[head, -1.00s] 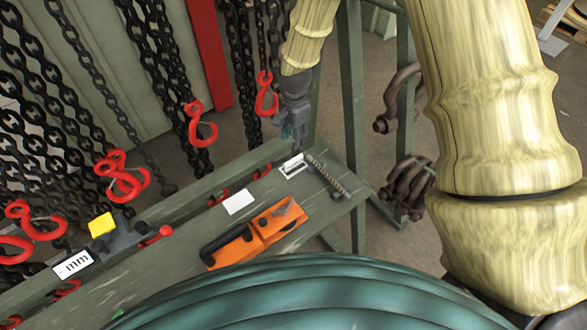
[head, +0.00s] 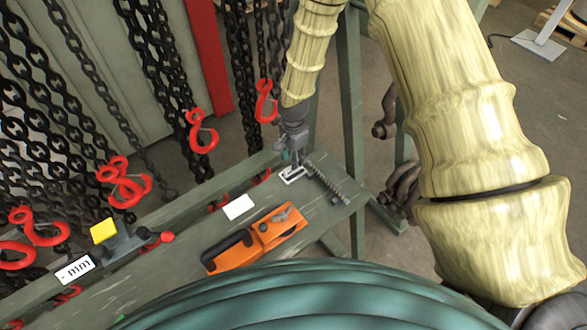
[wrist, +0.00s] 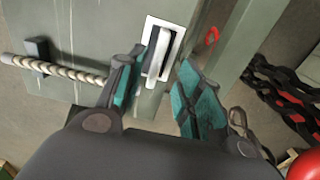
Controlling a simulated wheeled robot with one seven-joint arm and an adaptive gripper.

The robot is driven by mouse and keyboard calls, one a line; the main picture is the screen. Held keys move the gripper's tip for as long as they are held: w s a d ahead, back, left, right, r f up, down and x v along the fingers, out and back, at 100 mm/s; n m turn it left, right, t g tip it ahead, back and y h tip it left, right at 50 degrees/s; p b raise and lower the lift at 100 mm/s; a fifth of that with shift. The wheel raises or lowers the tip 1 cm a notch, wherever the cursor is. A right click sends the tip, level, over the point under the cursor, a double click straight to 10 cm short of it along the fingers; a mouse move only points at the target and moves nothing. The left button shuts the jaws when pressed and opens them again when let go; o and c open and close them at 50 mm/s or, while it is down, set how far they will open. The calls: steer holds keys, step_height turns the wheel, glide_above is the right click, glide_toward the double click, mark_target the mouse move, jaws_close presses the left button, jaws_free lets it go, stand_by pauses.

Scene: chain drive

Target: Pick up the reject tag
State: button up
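A small white piece with a dark outline (head: 292,175) lies at the far end of the green bench; I take it for the reject tag, though no lettering is readable. In the wrist view it shows as a white plate (wrist: 150,27) with a raised, rounded white part (wrist: 157,53) on it. My gripper (head: 293,163) is low over it. In the wrist view my gripper (wrist: 161,65) is open, one teal-padded finger on each side of the raised part. I cannot tell whether either finger touches it.
A ribbed rod (head: 327,180) lies close beside the white piece. A blank white card (head: 238,207) and an orange tool (head: 256,240) lie on the bench (head: 190,236). Chains with red hooks (head: 202,132) hang behind.

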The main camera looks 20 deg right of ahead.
mark_target(289, 174)
steer(key=shift+s+a+f+p, duration=0.1)
steer(key=shift+s+f+p, duration=0.1)
steer(key=shift+f+p, duration=0.3)
steer(key=shift+s+f+p, duration=0.15)
steer(key=shift+f+p, duration=0.15)
steer(key=shift+f, duration=0.35)
steer(key=shift+w+f, duration=0.1)
steer(key=shift+f, duration=1)
steer(key=shift+c, duration=0.2)
jaws_close()
